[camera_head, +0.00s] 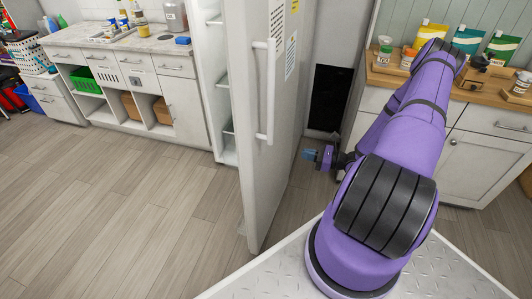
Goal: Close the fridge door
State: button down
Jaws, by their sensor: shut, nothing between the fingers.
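The white fridge door (257,170) stands wide open in the middle of the view, swung out toward me. Its outer face with a long white vertical handle (268,92) faces right, toward my arm. The fridge's inside (219,85) shows as a narrow strip with shelves on the left of the door. My gripper (312,154) is low on the right of the door's outer face, small and partly hidden by my purple arm. It is shut and empty. A small gap seems to lie between it and the door, but touching cannot be ruled out.
A wooden-topped cabinet (482,165) with pouches and jars stands on the right, close behind my arm. A white counter (125,45) with drawers, a green basket (84,79) and brown boxes stands at the left back. The wood floor (120,210) left of the door is clear.

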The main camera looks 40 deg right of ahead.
jog(key=f+m, duration=0.1)
jog(key=f, duration=0.1)
send_near(267, 148)
jog(key=shift+t+h, duration=0.4)
jog(key=x, duration=0.5)
jog(key=a+x, duration=0.1)
jog(key=x, duration=0.1)
jog(key=shift+s+a+r, duration=0.1)
jog(key=shift+r, duration=0.1)
jog(key=shift+a, duration=0.1)
